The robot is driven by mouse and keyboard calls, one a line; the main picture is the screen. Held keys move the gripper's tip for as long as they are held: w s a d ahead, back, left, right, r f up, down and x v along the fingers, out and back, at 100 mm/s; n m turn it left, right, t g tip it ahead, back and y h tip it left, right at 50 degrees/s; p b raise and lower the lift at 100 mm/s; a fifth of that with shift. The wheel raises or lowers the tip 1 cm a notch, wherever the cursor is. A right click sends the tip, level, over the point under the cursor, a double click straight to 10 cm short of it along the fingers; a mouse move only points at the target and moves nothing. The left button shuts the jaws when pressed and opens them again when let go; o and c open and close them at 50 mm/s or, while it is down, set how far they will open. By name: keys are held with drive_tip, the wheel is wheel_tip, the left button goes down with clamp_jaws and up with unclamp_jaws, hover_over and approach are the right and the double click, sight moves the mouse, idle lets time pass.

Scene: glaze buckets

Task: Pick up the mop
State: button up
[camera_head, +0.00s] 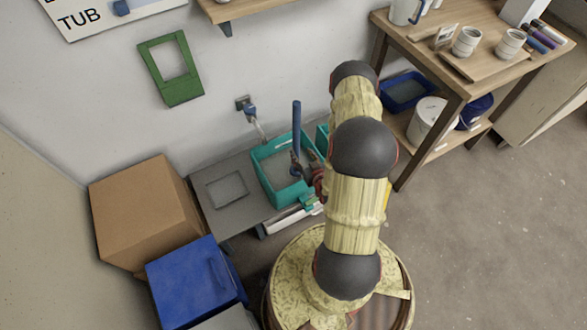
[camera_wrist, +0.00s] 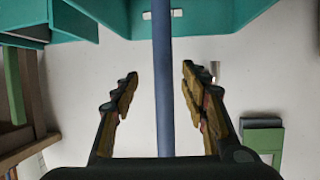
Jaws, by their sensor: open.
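The mop shows as a blue upright handle (camera_head: 296,120) in the head view, rising from a teal tub (camera_head: 265,175) on a low grey bench. Its lower end is hidden. In the wrist view the blue handle (camera_wrist: 163,95) runs between the two fingers of my gripper (camera_wrist: 159,75). The fingers are open, with a gap showing on both sides of the handle.
A cardboard box (camera_head: 145,215) and a blue box (camera_head: 194,280) stand left of the grey bench (camera_head: 210,215). A wooden table (camera_head: 455,90) with cups stands at right, with a white bucket (camera_head: 428,122) on its lower shelf. Floor (camera_head: 480,230) at right is clear.

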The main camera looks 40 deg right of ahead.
sight(297, 150)
drive_tip(key=x, duration=0.2)
drive_tip(key=b+x, duration=0.1)
drive_tip(key=x, duration=0.1)
drive_tip(key=b+x, duration=0.1)
drive_tip(key=x, duration=0.1)
drive_tip(key=shift+w+a, duration=0.15)
drive_tip(key=shift+a, duration=0.1)
drive_tip(key=shift+c, duration=1)
clamp_jaws()
drive_tip(key=shift+r, duration=0.1)
